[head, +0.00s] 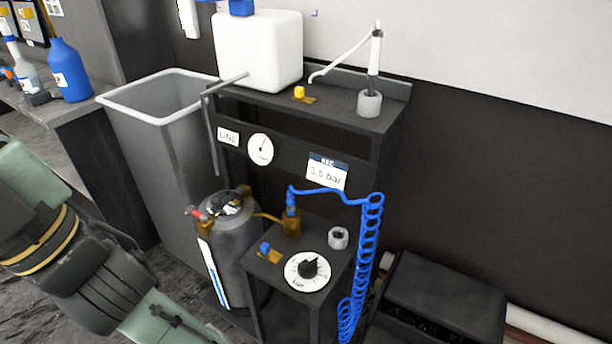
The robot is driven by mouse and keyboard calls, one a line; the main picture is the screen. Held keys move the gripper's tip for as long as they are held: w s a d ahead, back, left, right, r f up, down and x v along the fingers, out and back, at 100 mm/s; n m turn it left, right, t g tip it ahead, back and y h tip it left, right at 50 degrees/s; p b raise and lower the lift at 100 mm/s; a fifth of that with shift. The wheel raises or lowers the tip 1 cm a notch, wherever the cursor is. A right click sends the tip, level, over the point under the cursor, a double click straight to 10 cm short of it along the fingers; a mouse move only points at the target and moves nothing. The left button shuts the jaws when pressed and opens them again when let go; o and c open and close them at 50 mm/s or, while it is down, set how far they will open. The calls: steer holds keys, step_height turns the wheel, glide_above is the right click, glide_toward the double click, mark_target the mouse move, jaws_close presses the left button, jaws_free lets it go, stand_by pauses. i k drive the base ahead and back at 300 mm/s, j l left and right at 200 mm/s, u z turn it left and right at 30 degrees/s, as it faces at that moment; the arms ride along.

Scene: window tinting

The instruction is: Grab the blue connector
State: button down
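A blue connector (291,203) stands upright on a brass fitting (292,225) on the lower shelf of the dark stand. A blue coiled hose (368,245) runs from its top to the right and hangs down. A smaller blue piece (264,248) sits on a brass plate on the same shelf, left of the dial. I cannot tell for sure which blue piece the task names; the one on the hose looks most like a connector. My arm shows at the lower left, apart from both. My gripper's fingertips are out of the picture.
A grey metal tank (232,255) stands close left of the shelf. A dial (308,271) and a grey ring (338,238) are on the shelf. Above are a gauge (260,149) and a white tank (262,50). A grey bin (160,130) stands left; a dark box (440,300) lies right.

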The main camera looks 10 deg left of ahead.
mark_target(291, 212)
steer(key=i+j, duration=0.1)
steer(key=j, duration=0.3)
steer(key=i+j, duration=0.15)
steer(key=j, duration=0.25)
steer(key=i+j+z, duration=0.1)
steer(key=j, duration=0.3)
steer(key=i+j, duration=0.1)
steer(key=j, duration=0.3)
steer(key=i+j, duration=0.1)
steer(key=j, duration=0.3)
